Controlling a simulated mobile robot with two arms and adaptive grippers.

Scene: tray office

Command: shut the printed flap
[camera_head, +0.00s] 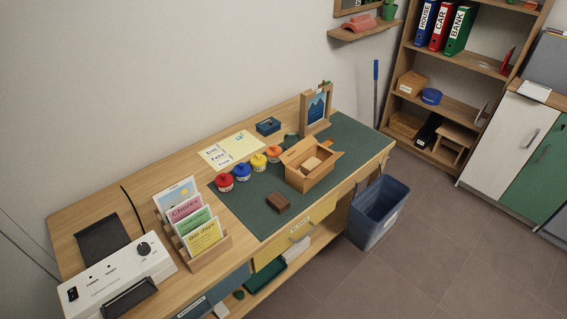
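A brown open box (309,182) stands on the dark green mat towards the right end of the desk. Its flaps stand open; one flap (333,160) sticks out at the right, and another (297,154) rises at the back left. A small pale block lies in or over the box opening (312,164). I cannot make out print on any flap at this size, so I cannot tell which is the printed one. Neither of my grippers is in view.
Beside the box are a dark brown block (278,202), several coloured-lid jars (241,172) and a picture frame (317,108). A card rack (199,241) and white machine (118,277) stand left. A blue bin (379,212) stands by the desk; the mat's right end is clear.

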